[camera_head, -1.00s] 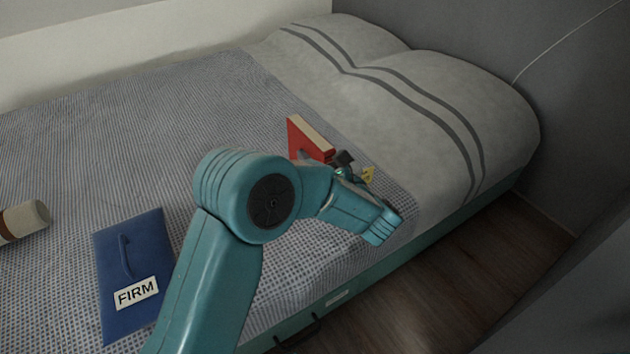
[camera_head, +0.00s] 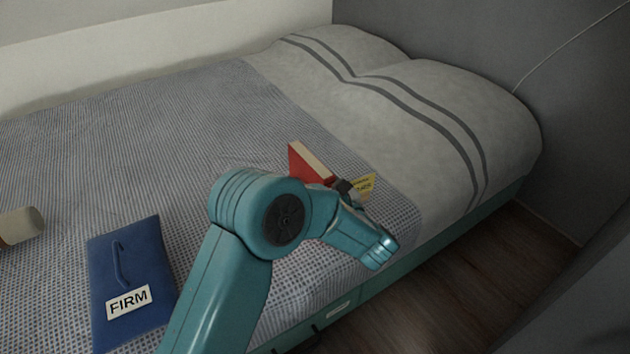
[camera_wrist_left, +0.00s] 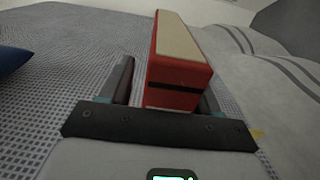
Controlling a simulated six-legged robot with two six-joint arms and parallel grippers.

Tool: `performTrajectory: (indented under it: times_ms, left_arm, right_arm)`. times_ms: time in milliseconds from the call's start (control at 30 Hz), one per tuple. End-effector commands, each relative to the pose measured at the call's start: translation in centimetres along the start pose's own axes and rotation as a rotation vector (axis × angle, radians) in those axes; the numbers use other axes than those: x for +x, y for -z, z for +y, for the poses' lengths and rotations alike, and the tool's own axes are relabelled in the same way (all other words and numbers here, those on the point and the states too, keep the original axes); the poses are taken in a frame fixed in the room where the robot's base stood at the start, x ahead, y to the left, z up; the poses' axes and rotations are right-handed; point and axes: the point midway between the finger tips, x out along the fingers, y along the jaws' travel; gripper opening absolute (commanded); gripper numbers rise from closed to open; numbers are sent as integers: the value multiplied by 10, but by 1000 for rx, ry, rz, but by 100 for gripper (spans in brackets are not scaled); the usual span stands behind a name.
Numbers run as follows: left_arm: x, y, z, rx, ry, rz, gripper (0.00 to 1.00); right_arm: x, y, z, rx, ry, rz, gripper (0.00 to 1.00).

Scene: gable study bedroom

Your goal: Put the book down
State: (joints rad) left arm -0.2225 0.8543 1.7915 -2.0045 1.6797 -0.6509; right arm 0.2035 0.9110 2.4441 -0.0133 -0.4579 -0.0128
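The red book (camera_head: 309,163) with a cream page edge is at the bed's near right part, just beyond my left gripper (camera_head: 335,187). In the left wrist view the book (camera_wrist_left: 177,75) stands between the two fingers of my left gripper (camera_wrist_left: 165,92). A gap shows between the left finger and the book, and the right finger is close to its right side. The fingers are open around it. The book looks to be on or just above the blanket; its lower edge is hidden. My right gripper is not in view.
A blue pouch (camera_head: 128,270) labelled FIRM lies on the patterned blanket (camera_head: 120,150) at the left, near a cylindrical object (camera_head: 20,225). A yellow card (camera_head: 364,184) is just right of the book. Pale pillows (camera_head: 440,110) fill the bed's head. The middle blanket is clear.

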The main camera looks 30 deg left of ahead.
Motion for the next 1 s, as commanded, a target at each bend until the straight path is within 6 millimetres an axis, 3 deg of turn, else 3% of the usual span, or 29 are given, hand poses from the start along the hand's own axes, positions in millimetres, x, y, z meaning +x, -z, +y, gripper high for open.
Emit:
performTrajectory:
  times_ms: [133, 233, 500, 700, 1000]
  left_arm:
    - [0, -3, 0, -1, 0, 0, 62]
    - [-11, -5, -1, 2, 3, 2, 62]
    - [-73, -8, -1, 4, 6, 0, 62]
    - [-108, -5, -1, 1, 3, 0, 62]
    - [-120, -3, 0, 0, -1, 0, 62]
  right_arm:
    - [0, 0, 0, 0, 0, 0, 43]
    - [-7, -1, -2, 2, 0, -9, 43]
    - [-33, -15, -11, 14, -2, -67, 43]
    - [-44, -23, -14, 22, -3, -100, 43]
    - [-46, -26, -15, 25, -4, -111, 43]
